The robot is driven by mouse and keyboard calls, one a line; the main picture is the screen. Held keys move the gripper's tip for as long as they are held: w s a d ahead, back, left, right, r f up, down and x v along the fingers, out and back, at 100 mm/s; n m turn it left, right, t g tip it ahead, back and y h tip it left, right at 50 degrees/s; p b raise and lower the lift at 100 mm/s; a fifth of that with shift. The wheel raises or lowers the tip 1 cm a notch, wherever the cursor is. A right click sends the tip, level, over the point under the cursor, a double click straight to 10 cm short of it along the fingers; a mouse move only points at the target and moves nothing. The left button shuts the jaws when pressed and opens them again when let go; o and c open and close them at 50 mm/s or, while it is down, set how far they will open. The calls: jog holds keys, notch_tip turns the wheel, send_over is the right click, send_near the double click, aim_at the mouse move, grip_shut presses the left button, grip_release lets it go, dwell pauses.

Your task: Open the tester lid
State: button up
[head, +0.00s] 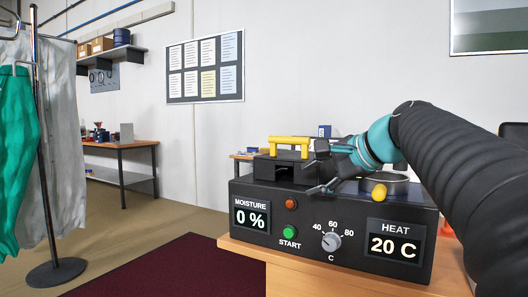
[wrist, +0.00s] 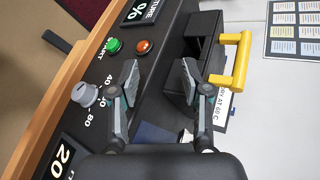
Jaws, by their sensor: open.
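The tester (head: 330,268) is a wide black box on a wooden bench, with MOISTURE reading 0 % and HEAT reading 20 C. At its top left sits a black lid block (head: 266,168) with a yellow bar handle (head: 290,141). The block looks level and down, with a dark recess in its front. In the wrist view the block (wrist: 204,28) and its handle (wrist: 240,62) are at the upper right. My gripper (head: 320,170) is open and empty, just right of the block and over the tester top. The handle is outside the fingers, which also show in the wrist view (wrist: 159,78).
The tester front has a green START button (head: 289,232), a red light (head: 291,204) and a grey dial (head: 331,241). A metal dish (head: 398,184) with a yellow knob (head: 379,191) sits at the top right, below my arm. Open floor and a dark red mat (head: 160,268) lie left.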

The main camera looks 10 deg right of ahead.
aim_at(289, 141)
jog(key=w+d+r+m+t+y+b, duration=0.25)
jog(key=w+d+r, duration=0.3)
jog(key=r, duration=0.35)
jog(key=shift+m, duration=0.45)
jog(key=x, duration=1.3)
jog(key=shift+a+f+p, duration=0.2)
jog(key=shift+a+p, duration=0.05)
jog(key=shift+p, duration=0.1)
grip_shut()
